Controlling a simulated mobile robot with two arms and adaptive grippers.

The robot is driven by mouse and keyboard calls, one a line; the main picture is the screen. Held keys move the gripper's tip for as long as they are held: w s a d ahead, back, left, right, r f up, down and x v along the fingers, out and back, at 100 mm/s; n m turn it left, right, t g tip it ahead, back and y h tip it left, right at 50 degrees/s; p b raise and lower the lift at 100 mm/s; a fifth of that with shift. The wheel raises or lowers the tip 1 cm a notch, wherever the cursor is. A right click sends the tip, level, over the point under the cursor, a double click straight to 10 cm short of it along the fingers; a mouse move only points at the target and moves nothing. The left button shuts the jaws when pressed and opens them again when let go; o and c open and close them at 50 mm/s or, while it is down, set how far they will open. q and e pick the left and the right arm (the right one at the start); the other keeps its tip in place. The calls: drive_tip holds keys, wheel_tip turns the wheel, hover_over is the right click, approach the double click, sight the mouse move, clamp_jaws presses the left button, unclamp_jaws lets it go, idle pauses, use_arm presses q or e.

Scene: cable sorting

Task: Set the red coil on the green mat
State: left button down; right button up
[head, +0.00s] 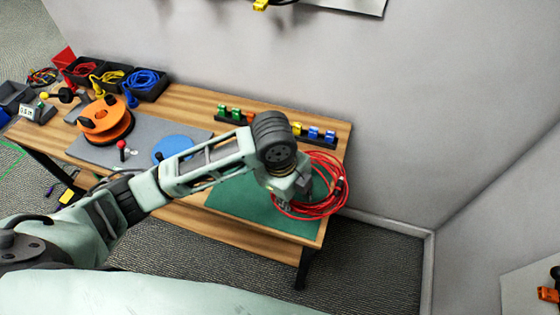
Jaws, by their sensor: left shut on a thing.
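The red coil (339,188) is at the right end of the table, over the right part of the green mat (235,197). My left gripper (284,203) is shut on the coil's left side. I cannot tell whether the coil touches the mat or hangs a little above it. Its right side reaches past the table's right edge in this view. My left arm and wrist hide part of the mat and the coil's upper left. My right gripper is not in view.
A rack of coloured connectors (313,132) runs along the table's back edge. An orange reel (104,120) and a blue disc (172,148) sit on a grey mat (88,150) at left. Black bins with coiled cables (147,84) stand behind. The wall is close behind the table.

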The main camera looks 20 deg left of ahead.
use_arm(q)
drive_tip(key=shift+w+a, duration=0.2)
drive_tip(key=shift+w, duration=0.05)
drive_tip(key=a+f+p, duration=0.1)
drive_tip(key=a+f, duration=0.1)
drive_tip(key=a, duration=0.3)
drive_tip(key=p, duration=0.1)
hover_over(259, 200)
drive_tip(key=f, duration=0.4)
drive_tip(key=shift+s+a+f, duration=0.15)
drive_tip(key=shift+a+f, duration=0.1)
drive_tip(key=shift+a, duration=0.05)
wheel_tip(259, 200, down, 3)
drive_tip(key=shift+f+p, duration=0.1)
drive_tip(key=shift+p, duration=0.4)
drive_tip(key=shift+f, duration=0.4)
drive_tip(key=c, duration=1.4)
unclamp_jaws()
drive_tip(key=shift+o, duration=0.2)
